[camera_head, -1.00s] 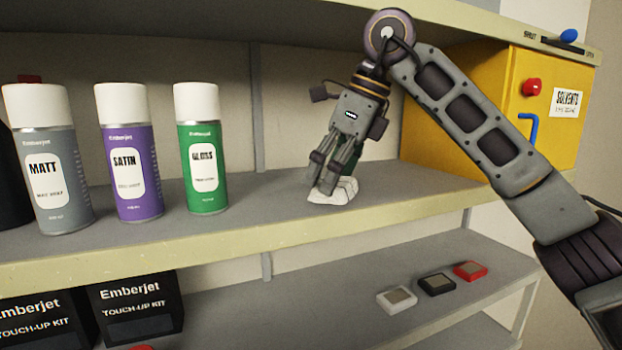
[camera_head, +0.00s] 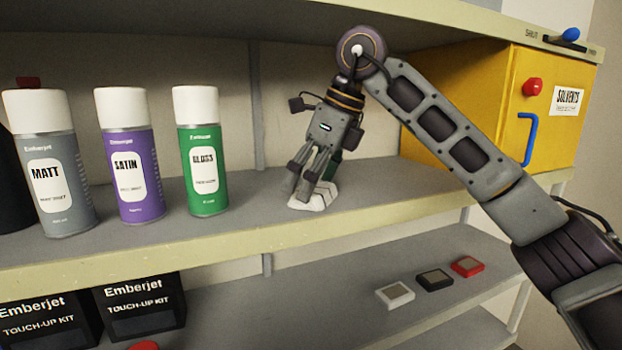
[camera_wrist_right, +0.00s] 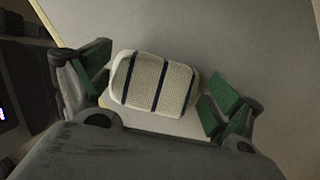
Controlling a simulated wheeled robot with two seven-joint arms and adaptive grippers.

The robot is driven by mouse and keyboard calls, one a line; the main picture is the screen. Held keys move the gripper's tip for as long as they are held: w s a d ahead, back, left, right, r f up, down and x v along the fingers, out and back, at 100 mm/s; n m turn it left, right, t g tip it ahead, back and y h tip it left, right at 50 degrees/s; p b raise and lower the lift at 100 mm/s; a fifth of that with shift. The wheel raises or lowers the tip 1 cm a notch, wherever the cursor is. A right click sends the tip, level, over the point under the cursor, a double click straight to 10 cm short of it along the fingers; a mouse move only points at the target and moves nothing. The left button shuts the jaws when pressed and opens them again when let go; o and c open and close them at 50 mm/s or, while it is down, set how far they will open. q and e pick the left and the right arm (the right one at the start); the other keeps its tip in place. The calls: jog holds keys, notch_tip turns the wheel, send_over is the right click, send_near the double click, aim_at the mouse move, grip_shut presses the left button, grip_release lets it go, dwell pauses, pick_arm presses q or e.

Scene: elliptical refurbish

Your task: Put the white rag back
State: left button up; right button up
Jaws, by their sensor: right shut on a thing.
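The white rag (camera_head: 308,201) is low at the upper shelf's surface, to the right of the green spray can. I cannot tell whether it touches the shelf. In the right wrist view the rag (camera_wrist_right: 177,86) is a folded pad with dark blue stripes, lying between the green finger pads. My right gripper (camera_head: 312,186) points down and is shut on the rag; its fingers hide part of it. My left gripper is not in view.
Grey, purple and green (camera_head: 202,172) spray cans stand left on the upper shelf (camera_head: 265,232). A yellow solvents cabinet (camera_head: 470,110) stands right. Black touch-up kit boxes (camera_head: 140,308) and white, black and red small blocks (camera_head: 434,279) sit below. Shelf between rag and cabinet is clear.

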jog(key=shift+a+f, duration=0.1)
jog(key=o, duration=0.6)
jog(key=shift+s+d+r+b, duration=0.1)
jog(key=shift+d+r+b, duration=0.1)
jog(key=shift+r, duration=0.15)
jog(key=shift+d+r+b, duration=0.1)
jog(key=shift+r+b, duration=0.1)
jog(key=shift+r, duration=0.1)
jog(key=s+d+b, duration=0.1)
jog(key=d, duration=0.2)
jog(key=s+d+b, duration=0.1)
jog(key=d, duration=0.2)
jog(key=s+d+b, duration=0.1)
jog(key=s+d, duration=0.1)
jog(key=d, duration=0.1)
jog(key=shift+d+b, duration=0.3)
jog(key=shift+d, duration=0.05)
jog(key=shift+s+d, duration=0.3)
jog(key=shift+d, duration=0.35)
